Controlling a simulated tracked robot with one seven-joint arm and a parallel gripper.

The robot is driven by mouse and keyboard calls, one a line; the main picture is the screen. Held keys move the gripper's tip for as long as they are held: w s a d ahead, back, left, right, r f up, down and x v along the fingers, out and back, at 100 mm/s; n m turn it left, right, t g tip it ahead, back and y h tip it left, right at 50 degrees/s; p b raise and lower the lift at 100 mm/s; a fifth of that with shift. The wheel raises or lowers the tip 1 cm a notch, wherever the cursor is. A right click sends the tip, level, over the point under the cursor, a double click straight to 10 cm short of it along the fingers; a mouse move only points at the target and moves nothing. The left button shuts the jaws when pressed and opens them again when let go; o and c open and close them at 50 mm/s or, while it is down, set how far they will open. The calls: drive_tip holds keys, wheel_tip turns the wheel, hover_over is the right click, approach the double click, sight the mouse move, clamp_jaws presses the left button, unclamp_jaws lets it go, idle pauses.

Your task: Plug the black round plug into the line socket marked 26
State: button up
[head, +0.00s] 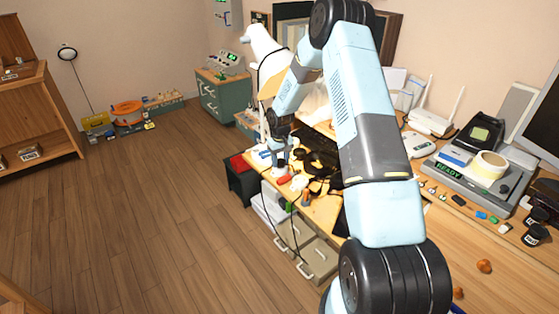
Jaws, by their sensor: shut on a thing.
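My gripper (279,158) is at the far end of my outstretched arm, low over the far left part of the wooden desk. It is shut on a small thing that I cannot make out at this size. A whitish object shows right below the fingers. I cannot pick out the black round plug for certain. A thin dark cable (295,232) hangs over the desk's front edge below the gripper. No socket marked 26 can be read in the head view.
The desk (480,245) is cluttered around the gripper. A READY device (452,171) with a tape roll (489,165) and a white router (430,122) stand at right. A teal cabinet (222,100) carries a device with a green display (232,57). The wooden floor (140,210) is clear.

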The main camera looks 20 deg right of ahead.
drive_tip(key=shift+f, duration=0.25)
drive_tip(key=o, duration=1)
drive_tip(key=shift+r, duration=0.1)
drive_tip(key=shift+r, duration=3.6)
